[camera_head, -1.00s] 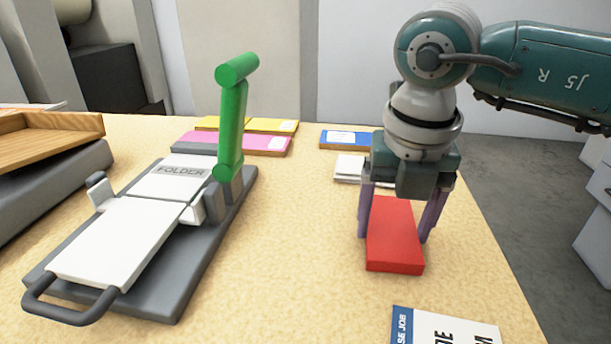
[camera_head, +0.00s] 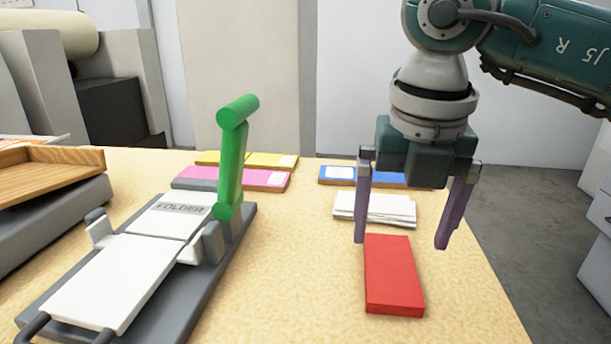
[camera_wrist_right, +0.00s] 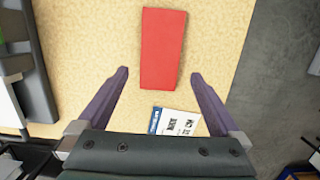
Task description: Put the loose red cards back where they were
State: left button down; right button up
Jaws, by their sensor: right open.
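The red cards (camera_head: 394,278) lie as one neat block on the tan table, below the right gripper in the head view. They also show in the wrist view (camera_wrist_right: 163,48), beyond and between the fingertips. My right gripper (camera_head: 400,243) is open, its purple fingers spread wider than the red block. It is empty and appears raised above the table near the block's far end. Its fingers also show in the wrist view (camera_wrist_right: 160,73). My left gripper is not in view.
White cards (camera_head: 375,209) lie behind the red block, with a blue stack (camera_head: 340,174) beyond. Pink (camera_head: 263,180) and yellow (camera_head: 262,159) stacks lie at the back. A folder machine (camera_head: 205,270) with a green lever (camera_head: 231,160) stands left. A printed sheet (camera_wrist_right: 176,121) lies near the red block.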

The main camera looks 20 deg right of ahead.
aim_at(393, 283)
jog(key=r, duration=0.6)
jog(key=shift+s+a, duration=0.25)
jog(key=shift+s, duration=0.15)
jog(key=shift+f, duration=0.1)
